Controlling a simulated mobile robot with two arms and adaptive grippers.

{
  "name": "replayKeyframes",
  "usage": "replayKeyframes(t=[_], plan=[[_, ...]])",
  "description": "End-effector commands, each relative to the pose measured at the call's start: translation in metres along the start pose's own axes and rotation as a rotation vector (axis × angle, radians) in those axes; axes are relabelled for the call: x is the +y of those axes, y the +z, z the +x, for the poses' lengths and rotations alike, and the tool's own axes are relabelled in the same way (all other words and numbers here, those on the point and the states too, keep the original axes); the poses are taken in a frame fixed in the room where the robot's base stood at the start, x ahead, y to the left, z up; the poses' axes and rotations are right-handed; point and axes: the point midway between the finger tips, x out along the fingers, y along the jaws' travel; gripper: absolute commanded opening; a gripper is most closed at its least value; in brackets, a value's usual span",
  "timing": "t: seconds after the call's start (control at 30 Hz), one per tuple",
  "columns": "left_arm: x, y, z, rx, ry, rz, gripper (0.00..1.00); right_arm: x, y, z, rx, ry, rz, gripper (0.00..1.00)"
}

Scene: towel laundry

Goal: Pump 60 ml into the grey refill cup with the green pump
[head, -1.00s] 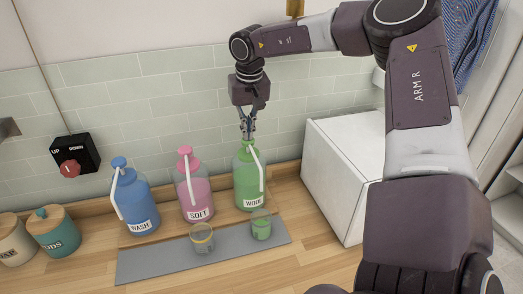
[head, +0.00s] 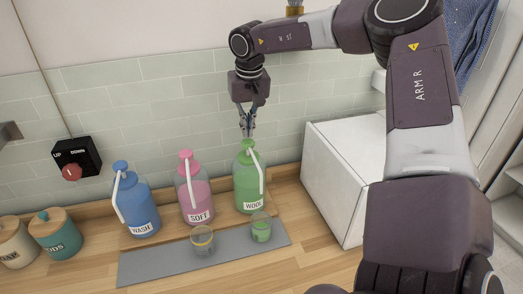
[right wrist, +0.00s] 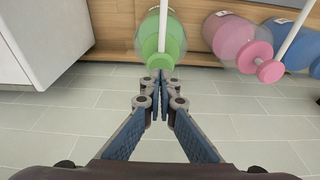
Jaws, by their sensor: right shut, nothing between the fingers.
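The green pump bottle (head: 249,185), labelled WOOL, stands upright at the back of the counter, with a green pump head (head: 247,146) and a white spout tube. My right gripper (head: 247,135) is shut and empty, pointing down just over the pump head; I cannot tell whether it touches. In the right wrist view, the shut fingertips (right wrist: 161,80) lie close to the green pump head (right wrist: 160,42). A clear cup (head: 261,227) with green liquid stands below the spout. Which cup is grey is unclear. My left gripper is out of view.
Both cups stand on a grey mat (head: 150,268). A pink SOFT bottle (head: 196,195) and a blue WASH bottle (head: 137,208) stand left of the green one. A white box (head: 345,185) stands close on the right. Lidded jars (head: 57,235) are at far left.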

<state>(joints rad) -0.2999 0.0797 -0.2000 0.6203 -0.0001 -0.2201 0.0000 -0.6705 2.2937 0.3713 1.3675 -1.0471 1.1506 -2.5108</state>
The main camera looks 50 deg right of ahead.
Motion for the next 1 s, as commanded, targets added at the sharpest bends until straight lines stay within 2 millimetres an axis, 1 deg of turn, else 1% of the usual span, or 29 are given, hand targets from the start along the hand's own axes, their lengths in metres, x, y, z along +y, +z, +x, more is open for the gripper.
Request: replayKeyframes(t=[0.03,0.2,0.53,0.63,1.0], plan=[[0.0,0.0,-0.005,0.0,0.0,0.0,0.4,0.0,-0.002,-0.006,0.002,0.0,0.0,0.0],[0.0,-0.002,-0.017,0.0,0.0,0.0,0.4,0.0,-0.005,-0.024,0.002,-0.001,0.0,0.0],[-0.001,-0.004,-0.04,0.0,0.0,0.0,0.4,0.0,-0.011,-0.055,0.001,0.0,0.0,0.0],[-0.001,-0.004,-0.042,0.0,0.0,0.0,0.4,0.0,-0.012,-0.058,0.0,-0.001,0.0,0.0],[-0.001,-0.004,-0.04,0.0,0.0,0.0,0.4,0.0,-0.011,-0.056,0.0,0.0,0.0,0.0]])
